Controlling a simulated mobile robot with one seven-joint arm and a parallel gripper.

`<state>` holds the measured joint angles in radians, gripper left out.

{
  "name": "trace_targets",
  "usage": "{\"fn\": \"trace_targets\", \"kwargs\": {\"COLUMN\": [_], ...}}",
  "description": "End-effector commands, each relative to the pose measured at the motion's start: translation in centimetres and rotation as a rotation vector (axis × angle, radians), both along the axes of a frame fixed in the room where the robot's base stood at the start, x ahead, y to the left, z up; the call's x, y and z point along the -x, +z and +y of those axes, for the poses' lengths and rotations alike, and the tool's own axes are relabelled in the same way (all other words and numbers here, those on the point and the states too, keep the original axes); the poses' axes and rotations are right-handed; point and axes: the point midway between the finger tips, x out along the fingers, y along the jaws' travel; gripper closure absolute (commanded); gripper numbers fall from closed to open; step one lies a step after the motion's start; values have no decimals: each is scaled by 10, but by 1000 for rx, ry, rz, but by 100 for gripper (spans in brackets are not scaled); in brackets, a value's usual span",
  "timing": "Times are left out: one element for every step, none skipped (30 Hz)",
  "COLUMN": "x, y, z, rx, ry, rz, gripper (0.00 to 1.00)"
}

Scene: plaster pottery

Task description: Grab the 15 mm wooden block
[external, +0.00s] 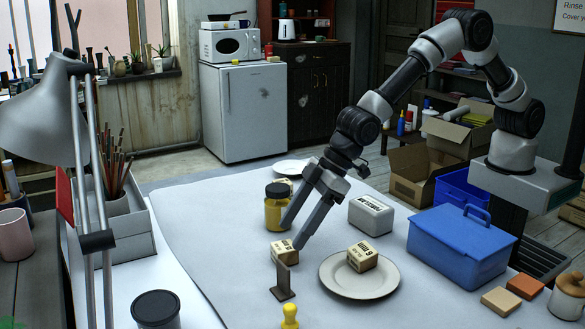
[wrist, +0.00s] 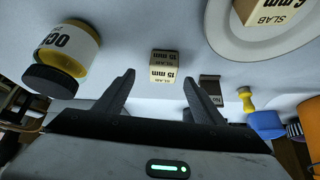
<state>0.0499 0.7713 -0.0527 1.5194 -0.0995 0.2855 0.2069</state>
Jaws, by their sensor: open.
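The 15 mm wooden block (wrist: 164,66) shows its "15 mm SLAB" label upside down in the wrist view, ahead of the fingertips and roughly midway between them. In the external view the block (external: 284,253) sits on the pale table, partly covered by a finger. My gripper (external: 293,236) points down at the block from above, with its fingers apart. In the wrist view my gripper (wrist: 159,75) has nothing between its fingers at their tips. I cannot tell whether a finger touches the block.
A similar block (external: 362,256) lies on a round plate (external: 338,287) to the right. A yellow jar (external: 273,214) stands close behind left. A brown stand (external: 283,285) and yellow peg (external: 290,317) are in front. A grey box (external: 371,217) and blue toolbox (external: 462,245) stand to the right.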

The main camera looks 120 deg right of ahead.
Motion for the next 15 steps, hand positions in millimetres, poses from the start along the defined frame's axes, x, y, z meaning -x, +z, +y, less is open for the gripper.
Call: {"fn": "trace_targets", "kwargs": {"x": [-2,-3,-5,-7,-9,-13,-16,-19,-22,-25,-26,-28,-29,-30,-31], "y": [-2,-4,-8,-12,-15,-22,-25,-29,-33,-36,-39,-41,-42,-43,-44], "z": [0,0,0,1,1,2,2,3,2,1,1,1,0,0,0], "rx": [0,0,0,0,0,0,0,-1,-1,-1,-1,-1,-1,-1,-1], "ry": [0,0,0,0,0,0,0,-1,-1,-1,-1,-1,-1,-1,-1], "rz": [-1,0,1,1,1,2,2,2,2,1,2,1,0,0,0], "gripper": [37,37,37,37,37,37,37,37,37,37,37,37,37,37,37]}}
